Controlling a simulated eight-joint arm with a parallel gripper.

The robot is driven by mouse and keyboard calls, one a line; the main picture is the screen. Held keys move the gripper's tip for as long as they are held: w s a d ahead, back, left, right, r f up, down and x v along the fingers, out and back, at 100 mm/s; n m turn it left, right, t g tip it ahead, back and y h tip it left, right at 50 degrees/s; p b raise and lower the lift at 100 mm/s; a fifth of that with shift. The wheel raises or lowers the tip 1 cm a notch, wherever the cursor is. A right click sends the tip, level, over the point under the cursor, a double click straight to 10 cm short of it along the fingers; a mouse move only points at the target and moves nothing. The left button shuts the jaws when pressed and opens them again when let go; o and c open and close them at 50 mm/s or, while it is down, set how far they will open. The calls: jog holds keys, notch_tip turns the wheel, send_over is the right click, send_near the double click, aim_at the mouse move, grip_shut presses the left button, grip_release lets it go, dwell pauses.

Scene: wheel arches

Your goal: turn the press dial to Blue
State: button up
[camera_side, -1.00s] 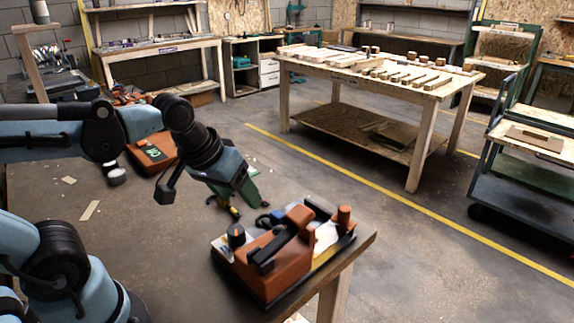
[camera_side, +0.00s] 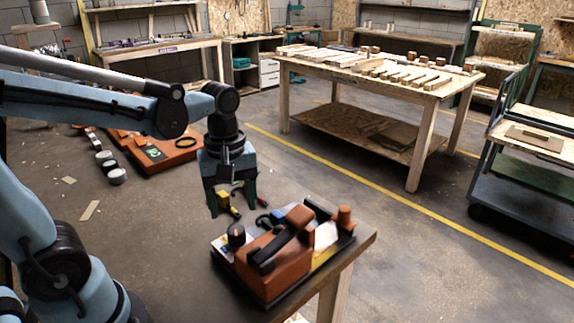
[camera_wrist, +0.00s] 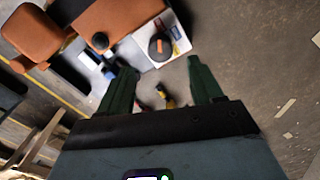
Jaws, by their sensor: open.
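The orange press (camera_side: 282,268) stands on a dark base near the table's front right corner. Its dial (camera_side: 236,235) is a round black knob with an orange pointer mark on a pale plate, at the press's left end. The dial also shows near the top middle of the wrist view (camera_wrist: 160,47). The plate's blue and red marks are too small to read. My gripper (camera_side: 232,208) points down, open and empty, behind and above the dial in the side view. In the wrist view its green fingers (camera_wrist: 158,66) are apart, with the dial beyond their tips.
Small yellow and black tools (camera_side: 229,204) lie on the table near my gripper. A second orange unit (camera_side: 155,155) with a black ring lies farther back left, beside several round dark pieces (camera_side: 116,177). The table's right edge is close to the press.

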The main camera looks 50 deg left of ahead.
aim_at(236, 229)
jog(key=shift+f, duration=3.8)
jog(key=c, duration=1.1)
jog(key=shift+o, duration=0.2)
jog(key=shift+m, duration=0.4)
jog(key=m, duration=0.5)
jog(key=shift+m, duration=0.3)
jog(key=m, duration=0.5)
jog(key=shift+m, duration=0.4)
